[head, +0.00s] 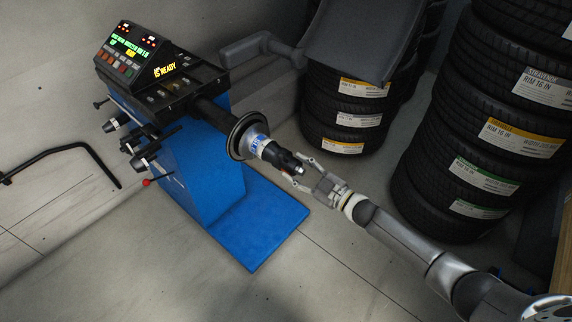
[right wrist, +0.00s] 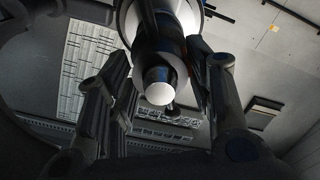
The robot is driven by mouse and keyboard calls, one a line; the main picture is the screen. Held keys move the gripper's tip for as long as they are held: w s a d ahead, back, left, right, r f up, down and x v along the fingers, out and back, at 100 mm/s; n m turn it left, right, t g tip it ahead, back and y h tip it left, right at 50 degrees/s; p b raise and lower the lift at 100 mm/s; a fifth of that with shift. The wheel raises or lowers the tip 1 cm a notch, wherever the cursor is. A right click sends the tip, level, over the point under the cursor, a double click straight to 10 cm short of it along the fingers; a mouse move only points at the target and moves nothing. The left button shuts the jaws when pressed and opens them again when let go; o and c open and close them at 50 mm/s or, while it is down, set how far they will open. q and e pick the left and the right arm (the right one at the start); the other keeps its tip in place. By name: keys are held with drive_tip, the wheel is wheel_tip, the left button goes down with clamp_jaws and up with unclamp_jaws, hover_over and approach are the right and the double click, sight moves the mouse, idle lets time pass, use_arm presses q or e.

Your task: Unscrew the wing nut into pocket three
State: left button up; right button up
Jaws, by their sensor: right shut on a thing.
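The wing nut (head: 279,157) is a dark hub on the end of the balancer's shaft, in front of a silver and blue collar (head: 258,143) and a round black flange (head: 240,136). My right gripper (head: 297,170) is shut on the wing nut, with one finger on each side. In the right wrist view, the pale round shaft end (right wrist: 158,86) shows between the two fingers, and the nut is partly hidden. The balancer's black top tray (head: 170,92) has several pockets; I cannot tell which is pocket three. My left gripper is not in view.
The blue balancer (head: 205,175) stands on a blue base plate (head: 262,232), with a lit display (head: 140,50). Tyre stacks (head: 480,140) stand close to my right arm. A grey hood (head: 355,35) hangs behind the shaft. The floor in front is clear.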

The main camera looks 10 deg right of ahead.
drive_tip(key=n+b, duration=0.2)
drive_tip(key=n, duration=0.3)
drive_tip(key=shift+f, duration=0.2)
drive_tip(key=n+b, duration=0.3)
drive_tip(key=n, duration=0.3)
drive_tip(key=shift+n, duration=0.3)
drive_tip(key=shift+r+n, duration=0.2)
drive_tip(key=shift+n, duration=0.1)
drive_tip(key=o, duration=0.8)
